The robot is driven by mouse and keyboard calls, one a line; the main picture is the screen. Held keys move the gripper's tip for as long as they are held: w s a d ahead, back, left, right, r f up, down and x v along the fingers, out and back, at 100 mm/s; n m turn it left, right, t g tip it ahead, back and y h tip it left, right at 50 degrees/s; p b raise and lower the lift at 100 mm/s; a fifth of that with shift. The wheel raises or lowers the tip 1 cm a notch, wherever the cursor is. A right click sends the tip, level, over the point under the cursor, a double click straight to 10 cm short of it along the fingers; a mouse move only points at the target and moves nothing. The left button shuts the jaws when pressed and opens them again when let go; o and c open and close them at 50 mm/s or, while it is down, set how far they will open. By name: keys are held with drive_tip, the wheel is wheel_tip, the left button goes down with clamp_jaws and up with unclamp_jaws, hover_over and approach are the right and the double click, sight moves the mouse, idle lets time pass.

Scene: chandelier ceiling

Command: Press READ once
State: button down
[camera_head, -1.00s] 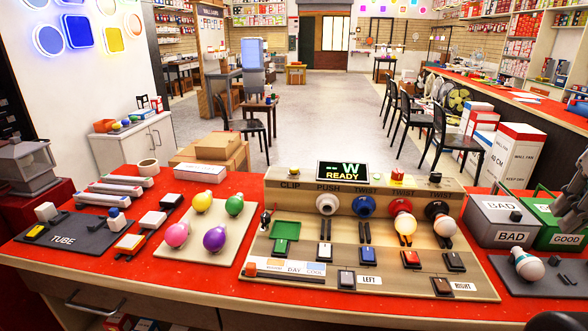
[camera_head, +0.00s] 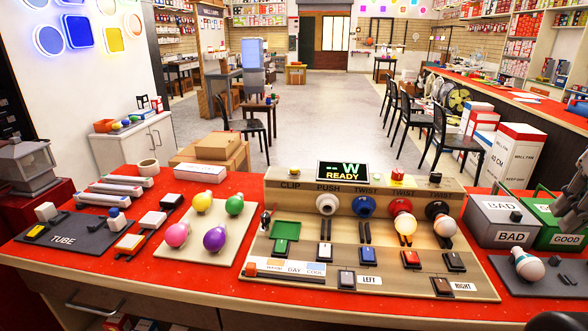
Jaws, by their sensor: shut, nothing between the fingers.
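No label reading READ is legible in the head view. A test board (camera_head: 350,262) lies on the red counter, with a small display (camera_head: 342,171) at its back showing "-- W" and "READY". My gripper (camera_head: 560,238) shows only partly at the right edge, grey, shut and empty, over the bins and apart from the board.
A BAD bin (camera_head: 500,236) and a green GOOD bin (camera_head: 565,239) stand right of the board. A white bulb (camera_head: 529,267) lies on a dark mat in front. A tray of coloured bulbs (camera_head: 190,246) and a TUBE fixture (camera_head: 85,236) are at left.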

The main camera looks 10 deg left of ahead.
drive_tip(key=n+t+y, duration=0.3)
drive_tip(key=n+y, duration=0.3)
drive_tip(key=n, duration=1.1)
hover_over(291, 169)
wheel_tip(291, 169, down, 2)
drive_tip(key=shift+f, duration=0.15)
drive_tip(key=shift+f, duration=4.45)
